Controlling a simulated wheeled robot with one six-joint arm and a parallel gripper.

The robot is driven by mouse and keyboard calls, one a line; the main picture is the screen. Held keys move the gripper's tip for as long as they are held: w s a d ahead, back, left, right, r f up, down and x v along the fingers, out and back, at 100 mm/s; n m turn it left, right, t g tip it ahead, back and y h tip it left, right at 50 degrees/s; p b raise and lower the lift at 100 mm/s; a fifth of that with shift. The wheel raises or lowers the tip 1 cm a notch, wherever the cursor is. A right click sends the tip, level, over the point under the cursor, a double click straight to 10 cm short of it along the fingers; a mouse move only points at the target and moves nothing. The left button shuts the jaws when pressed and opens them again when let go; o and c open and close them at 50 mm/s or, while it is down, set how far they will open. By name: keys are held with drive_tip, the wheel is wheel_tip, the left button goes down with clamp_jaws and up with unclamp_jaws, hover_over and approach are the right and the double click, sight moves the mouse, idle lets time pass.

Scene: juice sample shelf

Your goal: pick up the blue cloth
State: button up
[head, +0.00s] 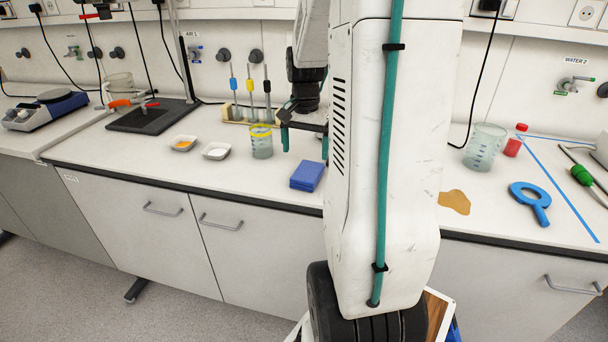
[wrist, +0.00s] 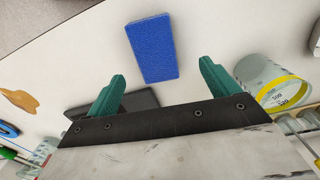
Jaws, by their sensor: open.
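The blue cloth (head: 307,176) is a folded rectangular pad lying flat on the white bench near its front edge. In the wrist view the cloth (wrist: 152,48) lies beyond the fingertips, roughly in line with the gap between them. My gripper (head: 304,139) hangs above the bench, behind and above the cloth in the head view. In the wrist view my gripper (wrist: 162,70) shows two green fingers spread apart with nothing between them. The cloth is not touched by the fingers. My arm hides part of the bench right of the cloth.
A beaker with a yellow band (head: 261,142) stands close left of my gripper. Two small white dishes (head: 216,151) lie further left. A rack with coloured pipettes (head: 250,110) stands behind. A brown spill (head: 455,201) and a blue ring-shaped tool (head: 530,200) lie right.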

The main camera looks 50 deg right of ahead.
sight(308, 170)
drive_tip(key=f, duration=0.6)
drive_tip(key=shift+s+d, duration=0.1)
drive_tip(key=shift+s, duration=0.25)
drive_tip(key=c, duration=1.1)
